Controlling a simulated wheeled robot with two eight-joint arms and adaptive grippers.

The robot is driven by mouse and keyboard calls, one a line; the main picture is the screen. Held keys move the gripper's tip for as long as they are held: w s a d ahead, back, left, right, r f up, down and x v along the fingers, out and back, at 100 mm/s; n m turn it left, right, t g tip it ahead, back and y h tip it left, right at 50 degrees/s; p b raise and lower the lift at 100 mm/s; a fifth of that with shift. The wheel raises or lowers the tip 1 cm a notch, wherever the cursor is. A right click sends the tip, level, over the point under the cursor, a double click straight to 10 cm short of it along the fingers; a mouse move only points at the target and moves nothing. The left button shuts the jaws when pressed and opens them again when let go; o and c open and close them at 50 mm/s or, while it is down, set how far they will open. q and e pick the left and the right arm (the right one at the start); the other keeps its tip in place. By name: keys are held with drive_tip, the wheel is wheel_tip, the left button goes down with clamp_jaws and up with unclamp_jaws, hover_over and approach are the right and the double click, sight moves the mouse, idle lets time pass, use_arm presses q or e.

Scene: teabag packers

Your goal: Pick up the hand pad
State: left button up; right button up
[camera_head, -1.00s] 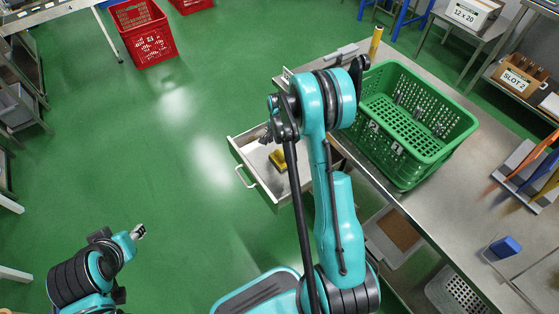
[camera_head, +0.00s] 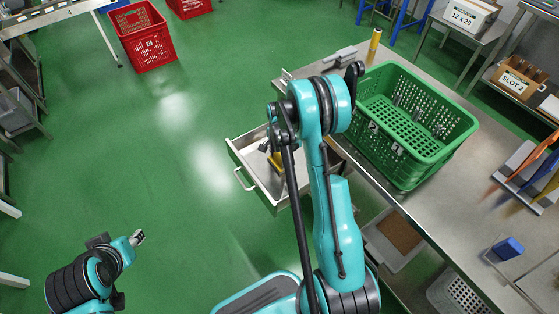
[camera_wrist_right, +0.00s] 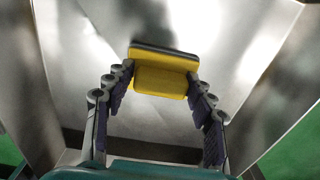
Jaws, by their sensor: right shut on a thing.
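The hand pad (camera_wrist_right: 160,75) is a yellow block with a dark grey edge strip. In the right wrist view it sits between the two fingertips of my right gripper (camera_wrist_right: 161,82), which is shut on it. In the head view the pad (camera_head: 276,160) shows as a small yellow patch inside the open drawer (camera_head: 243,153), partly hidden by my right arm. My right gripper (camera_head: 268,147) shows only partly there. I cannot tell whether the pad touches the drawer floor. My left gripper (camera_head: 137,238) is over the floor at lower left, away from the drawer; its jaws are too small to read.
Drawer walls surround the right gripper closely. The steel table (camera_head: 440,205) beside it carries a green crate (camera_head: 440,150), a yellow cylinder (camera_head: 375,42) and a blue block (camera_head: 508,248). A red crate (camera_head: 148,45) stands on the floor at upper left. The green floor between is clear.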

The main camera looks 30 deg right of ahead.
sight(281, 157)
drive_tip(key=shift+w+r, duration=0.1)
drive_tip(key=shift+r, duration=0.15)
drive_tip(key=c, duration=0.3)
drive_tip(key=r, duration=0.1)
drive_tip(key=r+p, duration=0.2)
drive_tip(key=r, duration=0.1)
drive_tip(key=shift+s+d, duration=0.25)
drive_tip(key=shift+d, duration=0.15)
drive_tip(key=s+d+r+p, duration=0.3)
drive_tip(key=s+d+r, duration=0.3)
drive_tip(key=s+d, duration=0.1)
drive_tip(key=shift+d+p, duration=0.3)
drive_tip(key=shift+d, duration=0.25)
drive_tip(key=shift+s, duration=0.1)
drive_tip(key=o, duration=0.8)
drive_tip(key=c, duration=0.7)
